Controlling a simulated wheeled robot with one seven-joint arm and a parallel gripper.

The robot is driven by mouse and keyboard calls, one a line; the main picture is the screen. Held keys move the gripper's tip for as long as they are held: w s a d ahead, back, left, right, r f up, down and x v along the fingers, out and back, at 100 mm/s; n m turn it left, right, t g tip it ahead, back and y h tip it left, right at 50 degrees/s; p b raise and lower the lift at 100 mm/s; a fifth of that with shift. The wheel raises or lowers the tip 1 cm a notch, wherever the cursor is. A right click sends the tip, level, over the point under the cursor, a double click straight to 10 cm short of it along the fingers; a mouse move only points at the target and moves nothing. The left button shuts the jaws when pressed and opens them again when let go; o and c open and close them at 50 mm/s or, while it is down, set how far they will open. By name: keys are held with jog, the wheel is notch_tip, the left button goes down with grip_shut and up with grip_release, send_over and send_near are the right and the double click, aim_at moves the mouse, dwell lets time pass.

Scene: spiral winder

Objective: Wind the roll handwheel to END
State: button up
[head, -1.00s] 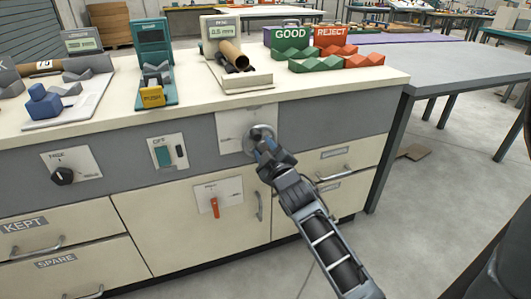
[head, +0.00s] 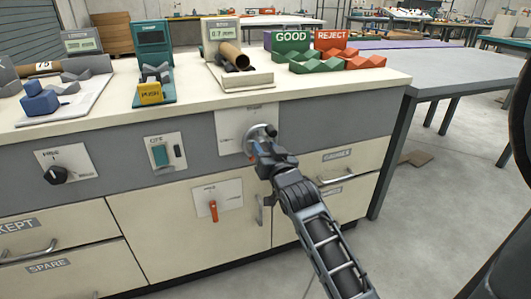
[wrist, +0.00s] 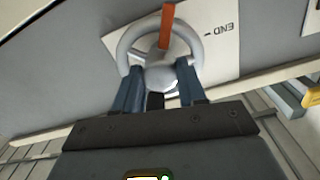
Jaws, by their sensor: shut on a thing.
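The roll handwheel (head: 262,131) is a grey wheel on a pale plate (head: 231,128) on the cabinet front. In the wrist view the handwheel (wrist: 126,44) shows as a grey ring with an orange mark (wrist: 166,27) towards the top of the picture. The END label (wrist: 228,28) and its tick lie to the right of the ring; the orange mark is apart from that tick. My gripper (head: 260,146) is at the wheel. In the wrist view its blue fingers (wrist: 159,80) are shut on the handwheel, around its lower part and hub; the exact contact is partly hidden.
Above on the worktop stand a small display with a brown tube (head: 236,58), GOOD (head: 291,42) and REJECT (head: 330,40) holders. Below the wheel is a plate with a red lever (head: 213,210). Door and drawer handles (head: 335,180) stick out near my arm.

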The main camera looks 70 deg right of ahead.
jog(key=m, duration=0.6)
jog(key=shift+f, duration=0.1)
jog(key=m+p, duration=0.1)
jog(key=m, duration=0.4)
jog(key=shift+a+m, duration=0.1)
jog(key=shift+m, duration=0.4)
jog(key=o, duration=1.1)
jog(key=shift+c, duration=0.2)
jog(key=p+v, duration=0.1)
jog(key=v, duration=0.6)
jog(key=shift+s+a, duration=0.25)
dwell(0.4)
